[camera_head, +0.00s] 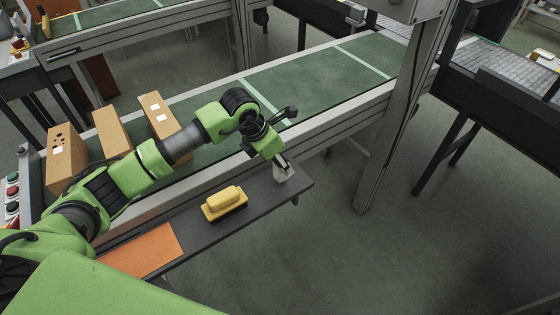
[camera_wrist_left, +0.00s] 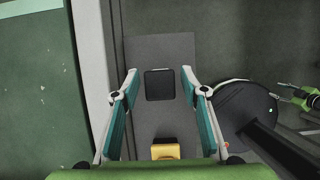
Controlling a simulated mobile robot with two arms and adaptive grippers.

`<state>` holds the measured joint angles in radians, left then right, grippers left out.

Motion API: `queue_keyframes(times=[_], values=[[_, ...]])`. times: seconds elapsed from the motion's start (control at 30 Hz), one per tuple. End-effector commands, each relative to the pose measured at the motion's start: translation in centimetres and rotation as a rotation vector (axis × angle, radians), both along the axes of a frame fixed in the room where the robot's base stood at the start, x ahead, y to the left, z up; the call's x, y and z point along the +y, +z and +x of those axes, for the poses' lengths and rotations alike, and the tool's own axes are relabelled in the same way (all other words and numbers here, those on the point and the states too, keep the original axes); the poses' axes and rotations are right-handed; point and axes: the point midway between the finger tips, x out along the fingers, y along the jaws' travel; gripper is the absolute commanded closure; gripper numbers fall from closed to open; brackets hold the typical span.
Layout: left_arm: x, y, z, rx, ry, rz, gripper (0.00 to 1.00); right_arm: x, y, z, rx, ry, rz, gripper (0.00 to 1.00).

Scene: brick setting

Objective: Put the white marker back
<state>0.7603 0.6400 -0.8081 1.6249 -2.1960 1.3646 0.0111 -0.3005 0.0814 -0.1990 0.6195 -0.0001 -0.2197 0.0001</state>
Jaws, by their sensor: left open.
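My left gripper (camera_head: 285,172) is over the right end of the dark shelf (camera_head: 250,225) beside the conveyor. In the left wrist view its two teal-padded fingers (camera_wrist_left: 160,88) are spread wide with nothing held between them. A black square pad (camera_wrist_left: 159,86) lies on the shelf below, between the fingertips. A thin pale line runs along the pad's far edge; I cannot tell whether it is a marker. No white marker is clearly visible. A small green gripper, apparently my right one (camera_wrist_left: 287,93), shows at the right edge; its opening is too small to judge.
A yellow block with a black base (camera_head: 225,203) sits left of my left gripper, also in the left wrist view (camera_wrist_left: 165,150). An orange sheet (camera_head: 148,250) lies further left. Cardboard boxes (camera_head: 112,132) stand on the green conveyor (camera_head: 310,82). A metal post (camera_head: 385,135) rises to the right.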

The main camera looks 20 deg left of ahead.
Motion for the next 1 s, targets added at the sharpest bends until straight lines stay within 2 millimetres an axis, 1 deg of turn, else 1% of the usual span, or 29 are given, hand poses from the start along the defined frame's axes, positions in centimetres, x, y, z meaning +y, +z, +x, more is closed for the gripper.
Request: queue_keyframes(times=[0.13, 0.17, 0.27, 0.5, 0.6, 0.7, 0.83, 1.0], values=[[0.0, 0.6, 0.0, 0.000, 0.000, 0.000, 0.60, 0.0, 0.6, 0.0, 0.000, 0.000, 0.000, 0.60], [0.1, 0.7, 0.0, -0.001, 0.000, 0.000, 0.60, 0.0, 0.3, 0.0, 0.000, 0.000, 0.000, 0.60], [0.6, 2.0, -0.5, -0.005, -0.001, 0.001, 0.60, 0.1, -0.3, 0.0, -0.001, 0.000, 0.001, 0.60], [1.8, 6.8, -2.1, -0.007, -0.001, 0.001, 0.60, 0.2, -1.6, 0.0, -0.001, -0.001, 0.002, 0.60], [2.3, 8.6, -2.7, -0.005, 0.001, 0.001, 0.60, 0.3, -2.0, 0.0, 0.000, -0.001, 0.003, 0.60], [2.6, 10.0, -3.2, -0.004, 0.000, 0.001, 0.60, 0.3, -2.2, 0.0, 0.000, -0.001, 0.004, 0.60], [2.9, 11.1, -3.5, -0.002, 0.001, 0.001, 0.60, 0.3, -2.4, 0.0, 0.000, 0.000, 0.004, 0.60], [2.9, 11.4, -3.7, 0.001, 0.000, -0.001, 0.60, 0.3, -2.4, 0.0, 0.000, 0.000, 0.004, 0.60]])
